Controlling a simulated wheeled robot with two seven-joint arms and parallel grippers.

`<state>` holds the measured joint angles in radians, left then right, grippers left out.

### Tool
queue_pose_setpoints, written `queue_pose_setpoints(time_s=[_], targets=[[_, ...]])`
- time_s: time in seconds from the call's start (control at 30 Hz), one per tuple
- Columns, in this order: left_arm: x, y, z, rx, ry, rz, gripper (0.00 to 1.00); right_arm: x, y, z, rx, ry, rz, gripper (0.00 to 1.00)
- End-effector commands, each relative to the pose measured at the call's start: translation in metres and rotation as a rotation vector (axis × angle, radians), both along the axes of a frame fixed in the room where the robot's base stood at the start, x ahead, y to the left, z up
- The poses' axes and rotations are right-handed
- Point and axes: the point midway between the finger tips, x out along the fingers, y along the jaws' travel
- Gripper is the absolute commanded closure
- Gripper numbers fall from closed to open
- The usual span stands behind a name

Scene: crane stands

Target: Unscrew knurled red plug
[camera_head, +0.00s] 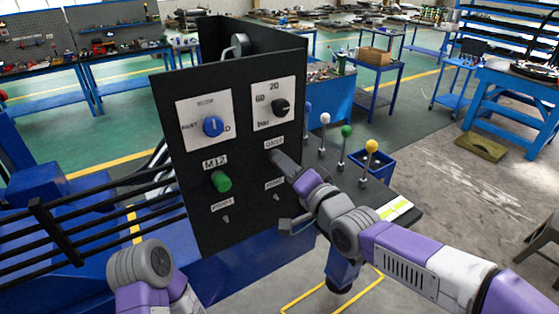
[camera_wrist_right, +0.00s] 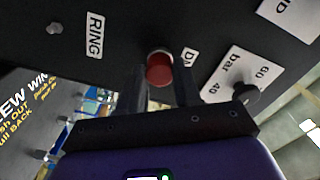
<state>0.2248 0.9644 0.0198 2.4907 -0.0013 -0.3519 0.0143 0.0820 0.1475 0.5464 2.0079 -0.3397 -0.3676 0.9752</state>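The red plug (camera_wrist_right: 159,68) sticks out of the black panel (camera_wrist_right: 115,50) in the right wrist view. In the head view my right gripper hides it. My right gripper (camera_wrist_right: 160,75) has one dark finger on each side of the plug, and no clear gap shows between fingers and plug, so it looks shut on it. In the head view my right gripper (camera_head: 281,160) reaches the right part of the upright panel (camera_head: 180,135), just under a small label. My left arm shows at the bottom left, but its gripper is not in view.
The panel also bears a blue selector knob (camera_head: 213,126), a black dial (camera_head: 281,107) and a green knob (camera_head: 221,181). Levers with white, green and yellow balls (camera_head: 371,146) stand right of the panel. Black rails (camera_head: 80,225) run at the left.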

Motion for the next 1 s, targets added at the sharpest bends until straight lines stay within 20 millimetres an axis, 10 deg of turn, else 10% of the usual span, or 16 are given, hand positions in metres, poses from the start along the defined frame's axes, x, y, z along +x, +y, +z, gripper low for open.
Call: queue_pose_setpoints(time_s=[0.63,1.0], targets=[[0.000,0.000,-0.002,0.000,0.000,0.000,1.00,-0.002,-0.001,0.001,-0.003,-0.006,-0.001,1.00],[0.000,0.000,-0.040,0.000,0.000,0.000,1.00,-0.003,-0.001,-0.002,-0.315,-0.235,0.001,1.00]])
